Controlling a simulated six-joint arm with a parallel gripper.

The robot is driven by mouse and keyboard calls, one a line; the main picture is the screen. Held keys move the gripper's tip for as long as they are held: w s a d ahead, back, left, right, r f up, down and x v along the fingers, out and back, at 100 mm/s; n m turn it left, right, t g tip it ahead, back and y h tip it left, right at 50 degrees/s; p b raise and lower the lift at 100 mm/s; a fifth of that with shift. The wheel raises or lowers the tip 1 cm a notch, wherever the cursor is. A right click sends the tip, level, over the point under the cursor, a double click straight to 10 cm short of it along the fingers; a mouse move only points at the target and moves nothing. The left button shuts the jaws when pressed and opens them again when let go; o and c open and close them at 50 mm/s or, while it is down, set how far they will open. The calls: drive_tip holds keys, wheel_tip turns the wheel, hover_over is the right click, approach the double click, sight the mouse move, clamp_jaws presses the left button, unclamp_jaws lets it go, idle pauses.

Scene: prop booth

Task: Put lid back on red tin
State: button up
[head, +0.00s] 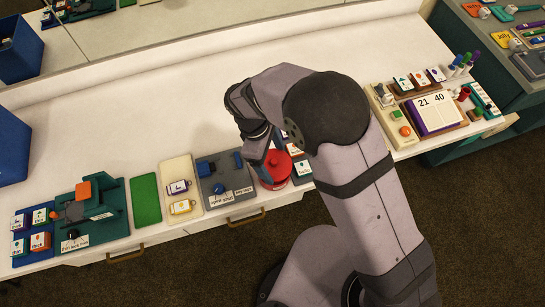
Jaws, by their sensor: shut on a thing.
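The red tin (274,186) stands near the front edge of the white counter, between a grey panel and a dark tile. Its red lid (279,161) is at the tin's top, under my gripper (265,157). My gripper points down and is shut on the lid. The arm hides part of the grip and the tin's right rear side. I cannot tell whether the lid rests on the rim or is held slightly above it.
A grey panel (210,195) with blue parts stands just left of the tin. A dark tile with white cards (302,168) is close on the right. A green mat (145,199) and a green device (105,205) lie further left. The counter (150,110) behind is clear.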

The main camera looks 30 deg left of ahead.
drive_tip(key=shift+f+b, duration=1.1)
drive_tip(key=shift+f, duration=0.35)
drive_tip(key=shift+f, duration=0.45)
idle(2.3)
drive_tip(key=o, duration=1)
drive_tip(key=shift+o, duration=0.2)
drive_tip(key=shift+r+p, duration=0.15)
drive_tip(key=shift+p, duration=0.2)
drive_tip(key=shift+r+p, duration=2.85)
drive_tip(key=shift+r, duration=0.55)
